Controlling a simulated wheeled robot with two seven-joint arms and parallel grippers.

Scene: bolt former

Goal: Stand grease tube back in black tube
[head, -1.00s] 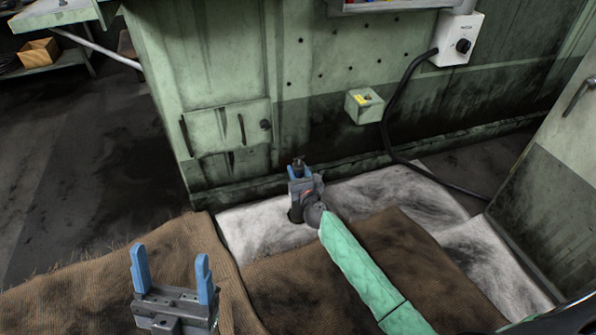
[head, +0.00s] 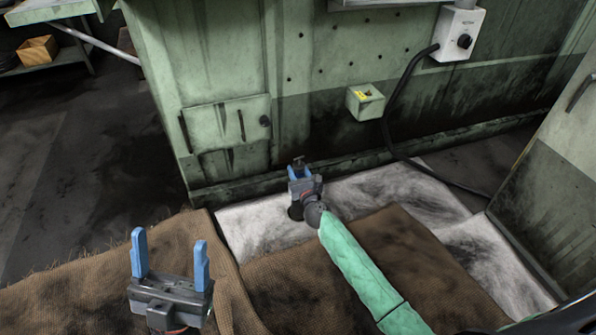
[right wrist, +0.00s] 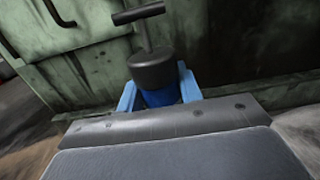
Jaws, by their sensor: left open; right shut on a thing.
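My right gripper (head: 299,173) is near the base of the green machine, its blue fingers shut on the grease tube. In the right wrist view the grease tube (right wrist: 153,72) has a dark cap with a T-shaped handle on top and a blue body between the fingers (right wrist: 158,92). It looks roughly upright. A dark round form (head: 295,212) shows just below the right gripper on the pale floor sheet; it may be the black tube, mostly hidden by the gripper. My left gripper (head: 170,262) is open and empty above the brown sacking at the lower left.
The green machine wall (head: 230,80) stands close behind the right gripper. A black cable (head: 388,130) runs down to the floor at right. Brown sacking (head: 290,285) and pale stained sheets (head: 400,190) cover the floor. A green cabinet (head: 550,170) stands at right.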

